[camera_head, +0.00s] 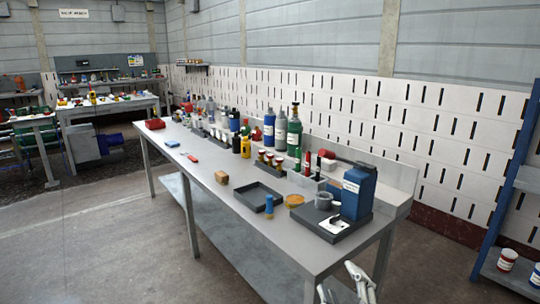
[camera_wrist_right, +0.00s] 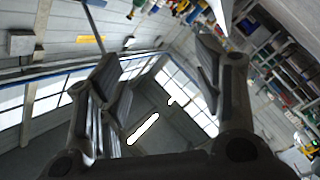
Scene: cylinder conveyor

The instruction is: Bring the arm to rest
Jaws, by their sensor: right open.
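My right gripper (camera_head: 346,284) shows at the bottom edge of the head view, in front of the table's near right end and only partly in frame. In the right wrist view, its two dark fingers (camera_wrist_right: 158,75) stand wide apart with nothing between them. The gripper is open and empty, clear of the table. My left gripper is not in view.
The long grey table (camera_head: 217,205) carries several bottles and cans along its back. A blue machine on a dark base (camera_head: 340,232) stands at its near right end. A blue shelf rack (camera_head: 512,190) is at far right.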

